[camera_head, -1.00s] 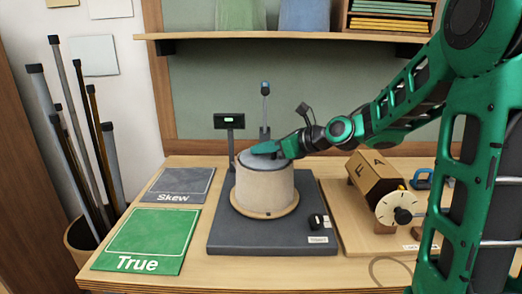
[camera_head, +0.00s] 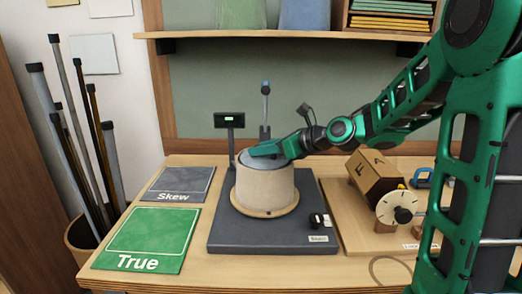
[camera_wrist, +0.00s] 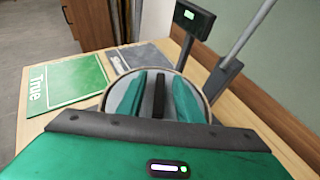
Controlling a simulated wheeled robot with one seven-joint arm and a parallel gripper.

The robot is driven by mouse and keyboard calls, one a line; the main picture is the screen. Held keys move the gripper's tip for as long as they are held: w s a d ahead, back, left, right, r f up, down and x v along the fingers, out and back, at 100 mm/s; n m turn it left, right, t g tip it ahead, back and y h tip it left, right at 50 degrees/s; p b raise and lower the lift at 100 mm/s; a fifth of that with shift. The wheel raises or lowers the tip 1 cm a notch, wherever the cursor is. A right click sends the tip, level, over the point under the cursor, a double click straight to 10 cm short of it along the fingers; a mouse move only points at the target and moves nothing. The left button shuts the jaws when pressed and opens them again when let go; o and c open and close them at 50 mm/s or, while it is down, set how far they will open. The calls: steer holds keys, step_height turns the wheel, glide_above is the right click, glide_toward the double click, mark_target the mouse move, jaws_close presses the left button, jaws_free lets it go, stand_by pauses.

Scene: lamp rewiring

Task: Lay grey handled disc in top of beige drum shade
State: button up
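The beige drum shade (camera_head: 265,190) stands upright on a dark grey base plate. The grey disc (camera_head: 246,160) lies in its top, inside the rim; the wrist view also shows the disc (camera_wrist: 122,92), with the shade's pale rim around it. The disc's dark upright bar handle (camera_wrist: 159,95) stands between my two teal fingers. My gripper (camera_head: 262,150) is at the top of the shade, reaching in from the right. In the wrist view my gripper (camera_wrist: 159,98) is open, with a narrow gap on each side of the handle. Part of the disc is hidden by the fingers.
The dark base plate (camera_head: 225,236) has a knob at its right front. A post with a small display (camera_head: 229,121) and a lever post (camera_head: 265,105) stand behind the shade. Green "True" (camera_head: 138,240) and grey "Skew" (camera_head: 178,184) mats lie left. A wooden drum device (camera_head: 376,178) stands right.

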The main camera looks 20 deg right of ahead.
steer(key=v, duration=1)
steer(key=shift+d, duration=0.2)
steer(key=shift+s, duration=0.1)
